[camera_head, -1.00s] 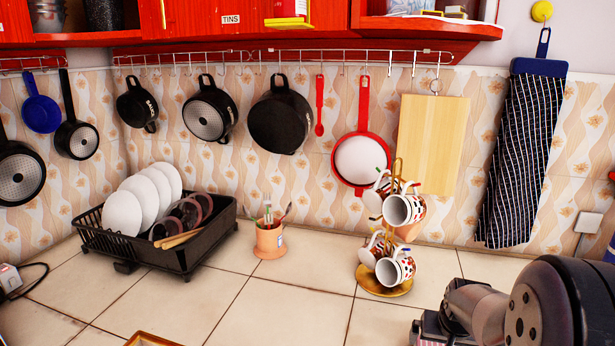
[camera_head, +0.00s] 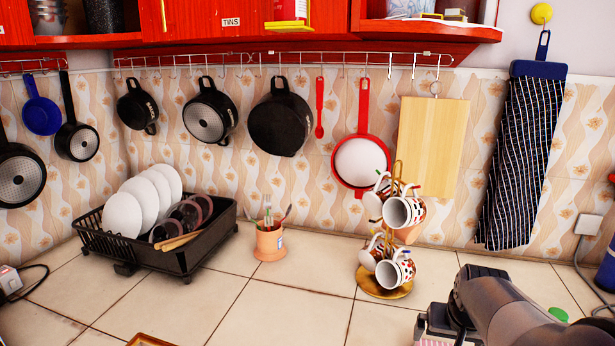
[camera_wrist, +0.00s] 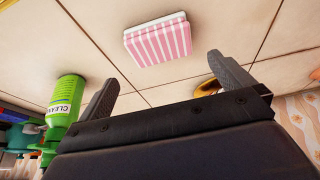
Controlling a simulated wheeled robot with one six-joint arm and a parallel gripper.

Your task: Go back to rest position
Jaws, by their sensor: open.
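My gripper shows in the wrist view (camera_wrist: 168,88) with its two dark fingers wide apart and nothing between them touching either one. A pink-and-white striped box (camera_wrist: 158,42) lies on the tiled counter beyond the fingers, apart from them. In the head view my arm reaches in from the lower right corner, and the fingers are hidden there. Several pans hang on the wall rail, including a red-rimmed pan (camera_head: 361,161), a large black pan (camera_head: 279,124) and a blue pan (camera_head: 41,115).
A mug tree with several mugs (camera_head: 403,211) stands left of my arm. A black dish rack (camera_head: 185,260) with white plates and a utensil pot (camera_head: 269,243) stand farther left. A green bottle (camera_wrist: 67,100) shows in the wrist view. The counter's front middle (camera_head: 270,315) is clear.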

